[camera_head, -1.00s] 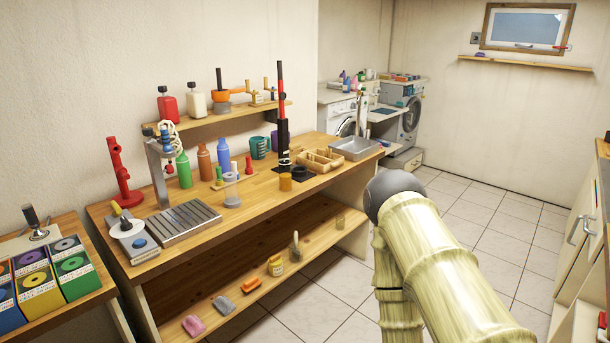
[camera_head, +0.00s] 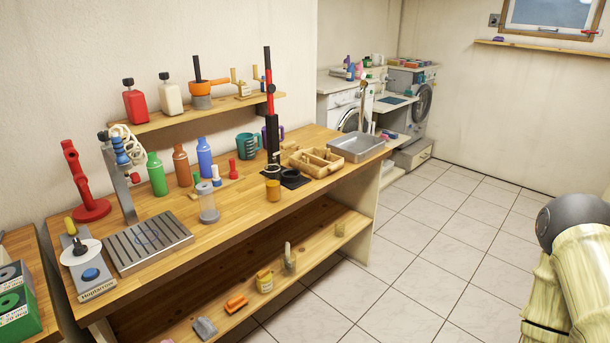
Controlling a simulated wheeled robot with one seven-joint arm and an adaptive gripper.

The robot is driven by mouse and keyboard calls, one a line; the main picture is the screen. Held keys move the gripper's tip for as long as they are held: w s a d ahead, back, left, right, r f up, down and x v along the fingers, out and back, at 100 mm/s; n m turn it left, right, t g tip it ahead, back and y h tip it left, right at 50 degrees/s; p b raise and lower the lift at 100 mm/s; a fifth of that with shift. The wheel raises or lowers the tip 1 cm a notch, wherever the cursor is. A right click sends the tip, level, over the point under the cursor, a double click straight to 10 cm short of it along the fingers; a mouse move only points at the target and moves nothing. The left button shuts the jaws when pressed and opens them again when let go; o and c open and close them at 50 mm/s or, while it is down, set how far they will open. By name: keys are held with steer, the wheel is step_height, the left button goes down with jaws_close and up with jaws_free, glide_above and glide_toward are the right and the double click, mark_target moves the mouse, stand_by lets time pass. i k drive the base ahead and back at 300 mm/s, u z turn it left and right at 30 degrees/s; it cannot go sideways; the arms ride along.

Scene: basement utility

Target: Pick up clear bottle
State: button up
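My arm shows at the lower right edge, over the floor and away from the bench. My gripper is out of the picture.
Green (camera_head: 156,174) and brown (camera_head: 181,165) bottles stand behind the clear one. An amber jar (camera_head: 273,190), a tall red-and-black tool (camera_head: 270,120) and a wooden tray (camera_head: 315,162) are to its right. The tiled floor (camera_head: 420,250) is open right of the bench.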

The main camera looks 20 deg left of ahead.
mark_target(272, 169)
steer(key=u, duration=0.15)
steer(key=i, duration=0.7)
steer(key=u, duration=0.95)
steer(key=i, duration=0.45)
steer(key=u, duration=0.45)
